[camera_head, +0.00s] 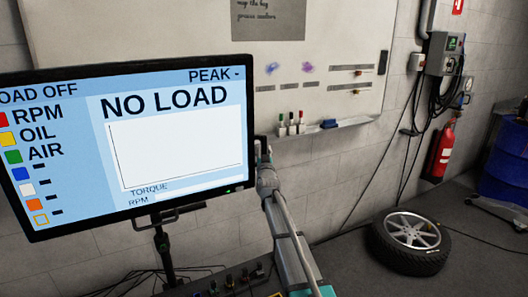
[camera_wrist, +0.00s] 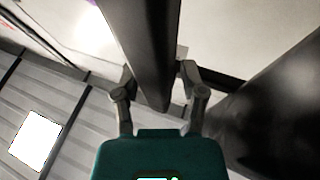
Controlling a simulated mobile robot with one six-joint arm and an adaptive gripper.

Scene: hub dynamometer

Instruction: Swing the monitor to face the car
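The monitor (camera_head: 180,142) stands at the left in the head view, on a dark stand (camera_head: 163,250). Its lit screen faces my head camera and reads "NO LOAD". My gripper (camera_head: 262,148) is at the monitor's right edge. In the wrist view my gripper (camera_wrist: 158,75) has one finger on each side of a dark bar, which looks like the monitor's edge (camera_wrist: 148,45). The fingertips are partly closed and appear to touch it. The head view hides most of the fingers. No car shows in either view.
A whiteboard (camera_head: 215,35) hangs on the wall behind, with markers (camera_head: 291,124) on its ledge. A wheel (camera_head: 410,242) lies on the floor at right, near a fire extinguisher (camera_head: 444,148) and blue drum (camera_head: 505,165). A control panel (camera_head: 240,280) is below the monitor.

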